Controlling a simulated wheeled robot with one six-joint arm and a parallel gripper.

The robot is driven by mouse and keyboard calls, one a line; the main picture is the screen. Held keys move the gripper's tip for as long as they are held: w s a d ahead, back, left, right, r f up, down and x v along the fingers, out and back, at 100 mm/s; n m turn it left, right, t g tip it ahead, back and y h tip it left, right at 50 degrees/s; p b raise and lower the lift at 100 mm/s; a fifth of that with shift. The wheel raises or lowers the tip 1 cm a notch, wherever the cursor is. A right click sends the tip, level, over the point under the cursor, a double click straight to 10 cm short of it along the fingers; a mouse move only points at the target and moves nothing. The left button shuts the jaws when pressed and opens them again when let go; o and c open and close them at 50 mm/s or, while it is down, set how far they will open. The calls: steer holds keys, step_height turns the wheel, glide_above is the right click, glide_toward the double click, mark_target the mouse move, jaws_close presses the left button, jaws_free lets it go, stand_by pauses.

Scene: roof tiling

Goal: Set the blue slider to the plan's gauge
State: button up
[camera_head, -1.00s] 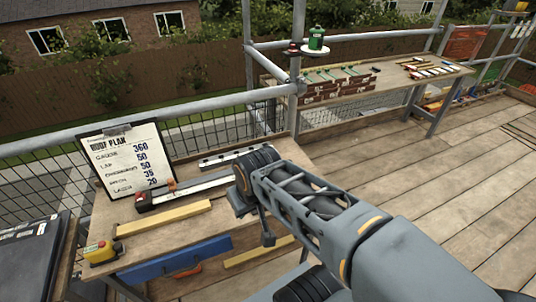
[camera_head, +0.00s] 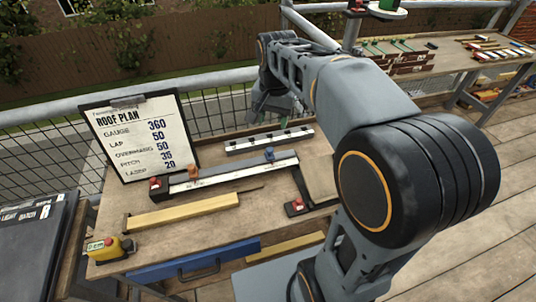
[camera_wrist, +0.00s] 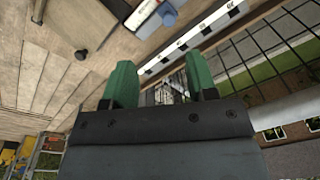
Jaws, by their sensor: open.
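The blue slider (camera_head: 269,154) sits near the right end of the pale ruled bar (camera_head: 232,172) of a measuring jig on the workbench. An orange slider (camera_head: 193,172) stands nearer its left end. The plan board (camera_head: 140,137) leans at the back left and reads gauge 360. My gripper (camera_head: 272,108) is raised beyond the back of the bench, above and apart from the blue slider. In the wrist view its green fingers (camera_wrist: 161,88) are spread and empty. The blue slider (camera_wrist: 168,14) shows at the top of that view, outside the fingers.
A yellow wooden batten (camera_head: 183,212) lies in front, with a yellow tape measure (camera_head: 108,249) at the left corner. A guard rail (camera_head: 215,81) runs behind the bench. A second bench (camera_head: 440,67) holds bricks and tools.

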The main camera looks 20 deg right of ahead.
mark_target(270, 149)
steer(key=w+f+b, duration=0.1)
steer(key=f, duration=0.4)
steer(key=w+f+m+b, duration=0.1)
steer(key=f, duration=0.4)
steer(key=w+f+m+b, duration=0.1)
steer(key=w+f, duration=0.1)
steer(key=f, duration=0.3)
steer(key=shift+w+d+f+g+b, duration=0.1)
steer(key=shift+d+f+g+b, duration=0.05)
steer(key=shift+d+g+b, duration=0.2)
steer(key=shift+a, duration=0.1)
steer(key=shift+c, duration=0.3)
jaws_close()
